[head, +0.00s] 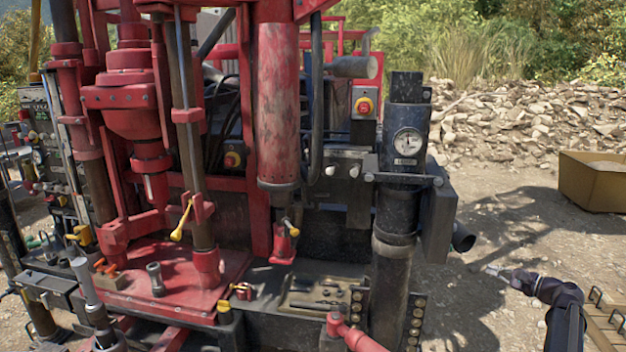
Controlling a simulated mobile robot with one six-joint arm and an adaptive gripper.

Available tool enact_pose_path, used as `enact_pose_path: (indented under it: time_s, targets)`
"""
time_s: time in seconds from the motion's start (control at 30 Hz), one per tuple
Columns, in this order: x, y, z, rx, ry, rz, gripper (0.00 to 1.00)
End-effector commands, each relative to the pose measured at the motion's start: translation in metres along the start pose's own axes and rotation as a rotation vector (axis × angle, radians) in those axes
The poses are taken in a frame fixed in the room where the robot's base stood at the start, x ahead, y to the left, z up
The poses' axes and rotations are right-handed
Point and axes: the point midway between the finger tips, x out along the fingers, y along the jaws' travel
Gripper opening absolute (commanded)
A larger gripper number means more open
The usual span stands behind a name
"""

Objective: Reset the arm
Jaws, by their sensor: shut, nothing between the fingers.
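My arm reaches in from the lower right of the head view, with a dark sleeve over its links. My gripper (491,269) is at its end, small in the picture and pointing left. It is shut and holds nothing. In the picture it lies over bare ground, to the right of the black pipe outlet on the drilling rig (277,100). A gap shows between the gripper and the rig.
The red rig fills the left and middle. A black column with a gauge (408,142) and a control box with a red button (364,103) face me. A yellow-brown tank (592,181) stands at right. Rubble (530,125) lies behind. Open gravel lies between column and tank.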

Motion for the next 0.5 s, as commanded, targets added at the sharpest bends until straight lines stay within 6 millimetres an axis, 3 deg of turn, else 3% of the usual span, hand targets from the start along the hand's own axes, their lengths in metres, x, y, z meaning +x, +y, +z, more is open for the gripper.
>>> enact_pose_path:
  time_s: [0.17, 0.5]
  targets:
    - [0.036, 0.043, 0.019, -0.071, 0.002, 0.126, 0.0]
    - [0.106, 0.156, 0.068, -0.298, -0.013, 0.479, 0.0]
